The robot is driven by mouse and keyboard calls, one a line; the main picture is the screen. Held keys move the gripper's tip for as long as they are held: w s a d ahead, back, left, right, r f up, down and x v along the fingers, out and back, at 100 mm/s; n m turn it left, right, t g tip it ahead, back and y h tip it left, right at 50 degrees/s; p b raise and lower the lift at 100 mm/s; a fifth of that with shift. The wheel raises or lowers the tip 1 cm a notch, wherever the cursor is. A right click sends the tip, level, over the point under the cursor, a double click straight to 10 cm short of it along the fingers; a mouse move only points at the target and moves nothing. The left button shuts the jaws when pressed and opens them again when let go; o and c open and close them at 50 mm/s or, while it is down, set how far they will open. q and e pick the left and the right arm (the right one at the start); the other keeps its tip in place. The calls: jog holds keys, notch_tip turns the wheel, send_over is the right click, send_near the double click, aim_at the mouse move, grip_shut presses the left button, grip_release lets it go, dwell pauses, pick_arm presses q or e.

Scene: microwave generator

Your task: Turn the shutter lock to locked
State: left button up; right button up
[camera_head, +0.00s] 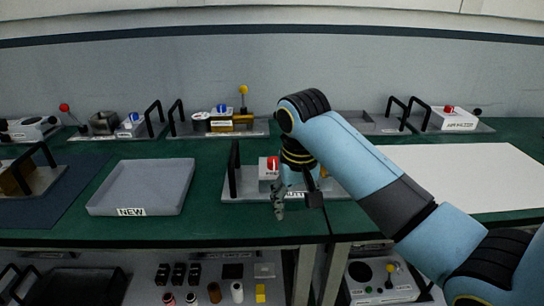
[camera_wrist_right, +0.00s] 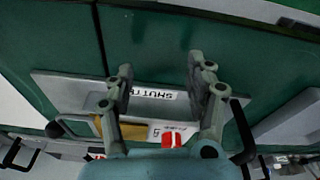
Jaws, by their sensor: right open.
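The shutter unit is a grey plate (camera_head: 240,188) near the front edge of the green bench, with its label partly hidden by my right arm. A red knob (camera_head: 272,162) sits on a white block on it, and I take this as the shutter lock. In the right wrist view, the plate (camera_wrist_right: 60,88) has a partly covered "SHUT" label, and the red knob (camera_wrist_right: 172,141) shows low between the finger bases. My right gripper (camera_head: 294,200) is open and empty, in front of the plate; its fingers (camera_wrist_right: 160,68) are spread wide. My left gripper is not in view.
A black handle (camera_head: 234,168) stands at the plate's left end. A grey tray marked NEW (camera_head: 145,185) lies to the left. Several other units with handles and knobs line the back. A white sheet (camera_head: 470,175) lies to the right. A shelf below holds small items.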

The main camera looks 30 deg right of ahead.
aim_at(274, 160)
jog(key=w+r+m, duration=0.1)
jog(key=w+r, duration=0.1)
jog(key=w, duration=0.1)
jog(key=w+d+r, duration=0.1)
jog(key=w+r, duration=0.1)
jog(key=w, duration=0.1)
jog(key=w+d+r+m, duration=0.1)
jog(key=w+r, duration=0.1)
jog(key=shift+w+d+r+m+g, duration=0.2)
jog(key=shift+w+r+m+g, duration=0.1)
jog(key=shift+w+r, duration=0.1)
jog(key=w+d+r+m+y, duration=0.1)
jog(key=w+r+m, duration=0.1)
jog(key=w+r, duration=0.35)
jog(key=shift+g, duration=0.4)
jog(key=f, duration=0.6)
jog(key=s+f, duration=0.1)
jog(key=f, duration=0.2)
jog(key=shift+d+f, duration=0.15)
jog(key=shift+f, duration=0.15)
jog(key=shift+p, duration=0.3)
grip_shut()
